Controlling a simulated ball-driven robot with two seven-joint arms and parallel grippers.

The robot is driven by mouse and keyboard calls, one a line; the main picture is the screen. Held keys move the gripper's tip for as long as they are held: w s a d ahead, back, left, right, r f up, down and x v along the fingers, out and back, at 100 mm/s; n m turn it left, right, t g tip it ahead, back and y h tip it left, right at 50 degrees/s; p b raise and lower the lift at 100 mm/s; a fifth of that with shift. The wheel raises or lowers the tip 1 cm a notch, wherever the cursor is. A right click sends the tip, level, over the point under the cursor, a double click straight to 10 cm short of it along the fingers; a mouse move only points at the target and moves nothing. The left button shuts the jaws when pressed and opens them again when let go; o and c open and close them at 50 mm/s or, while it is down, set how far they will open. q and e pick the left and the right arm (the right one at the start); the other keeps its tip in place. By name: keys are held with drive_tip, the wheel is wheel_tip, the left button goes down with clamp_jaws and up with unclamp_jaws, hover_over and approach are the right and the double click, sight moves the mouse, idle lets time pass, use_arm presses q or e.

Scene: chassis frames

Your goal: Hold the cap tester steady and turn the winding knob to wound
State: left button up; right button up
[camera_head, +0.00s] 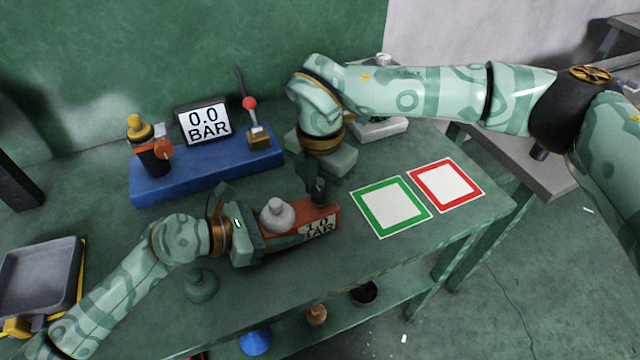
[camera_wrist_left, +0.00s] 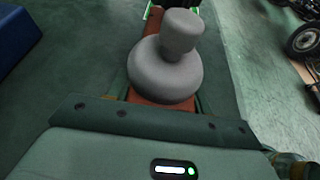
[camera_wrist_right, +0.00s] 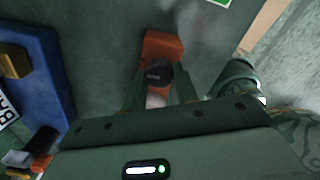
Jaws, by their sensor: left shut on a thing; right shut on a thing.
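The cap tester (camera_head: 328,213) is an orange-red block lying on the green bench, with a "1.0 BAR" label on its front side. A grey rounded piece (camera_head: 277,215) stands on it and also shows in the left wrist view (camera_wrist_left: 168,70). My left gripper (camera_head: 285,243) is shut on the block's body from the left. My right gripper (camera_head: 318,192) reaches down over the block's right end, shut on the dark winding knob (camera_wrist_right: 159,72). The orange end of the tester (camera_wrist_right: 162,45) shows beyond the knob. The knob's turn position cannot be read.
A blue base (camera_head: 205,178) behind carries a "0.0 BAR" display (camera_head: 203,121), a black and orange fitting (camera_head: 152,155) and a red-balled lever (camera_head: 250,104). Green-framed (camera_head: 365,225) and red-framed (camera_head: 472,200) cards lie empty at right. A green rounded item (camera_head: 201,286) stands near the front edge.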

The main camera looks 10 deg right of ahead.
sight(321, 191)
drive_tip(key=shift+w+d+m, duration=0.1)
drive_tip(key=shift+w+m, duration=0.1)
drive_tip(key=shift+m, duration=0.3)
drive_tip(key=o, duration=0.8)
drive_tip(key=shift+o, duration=0.9)
drive_tip(key=shift+s, duration=0.1)
drive_tip(key=shift+r, duration=0.1)
wheel_tip(321, 191, up, 12)
use_arm(q)
drive_tip(key=o, duration=1.3)
